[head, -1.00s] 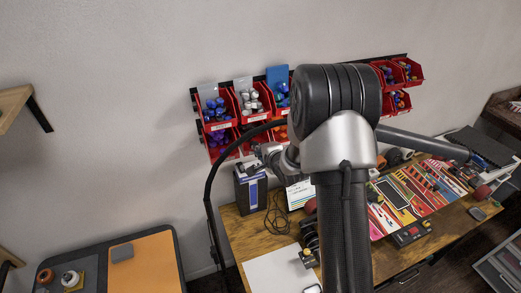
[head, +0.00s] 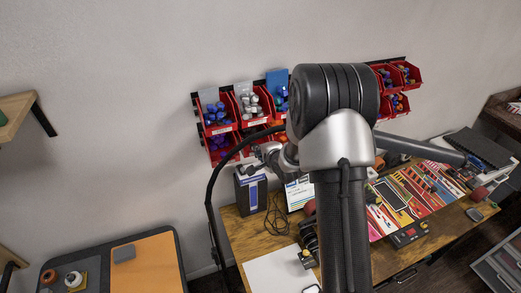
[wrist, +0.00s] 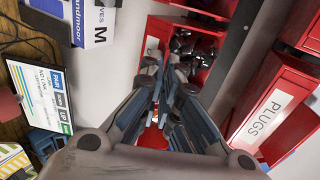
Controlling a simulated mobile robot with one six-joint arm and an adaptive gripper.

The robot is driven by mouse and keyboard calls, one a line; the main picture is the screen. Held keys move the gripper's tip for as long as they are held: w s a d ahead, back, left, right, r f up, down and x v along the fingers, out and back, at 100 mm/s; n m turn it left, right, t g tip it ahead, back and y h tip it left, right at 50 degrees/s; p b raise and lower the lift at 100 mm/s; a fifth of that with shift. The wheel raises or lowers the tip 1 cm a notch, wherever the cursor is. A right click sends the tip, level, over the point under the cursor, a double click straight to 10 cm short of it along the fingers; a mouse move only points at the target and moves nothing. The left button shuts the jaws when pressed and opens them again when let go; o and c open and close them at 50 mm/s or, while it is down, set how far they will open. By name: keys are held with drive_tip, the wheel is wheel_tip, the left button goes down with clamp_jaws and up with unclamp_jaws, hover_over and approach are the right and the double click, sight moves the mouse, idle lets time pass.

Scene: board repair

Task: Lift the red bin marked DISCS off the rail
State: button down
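My gripper (wrist: 167,85) reaches toward the red bins in the wrist view. Its two dark fingers converge near the middle with a narrow gap, and I cannot tell whether anything is between them. A red bin (wrist: 195,22) holding dark and grey pieces lies just beyond the fingertips. Red also shows low between the fingers. No label reading DISCS is legible in either current view. A red bin with a white PLUGS label (wrist: 292,88) is to the right. In the head view my gripper (head: 262,152) is small, near the lower row, and my arm hides several bins.
Red bins (head: 220,131) with blue and grey pieces hang on the dark wall rail (head: 398,57). Below are a dark box (head: 242,195), a lit screen (wrist: 45,95) and a wooden bench (head: 245,232) with cables and tools. An orange-topped surface (head: 155,262) is at lower left.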

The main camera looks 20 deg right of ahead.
drive_tip(key=shift+r+b, duration=0.4)
idle(0.7)
drive_tip(key=shift+s, duration=0.1)
drive_tip(key=s+b, duration=0.1)
drive_tip(key=s, duration=1.3)
drive_tip(key=shift+s, duration=0.35)
idle(0.5)
drive_tip(key=shift+b, duration=0.3)
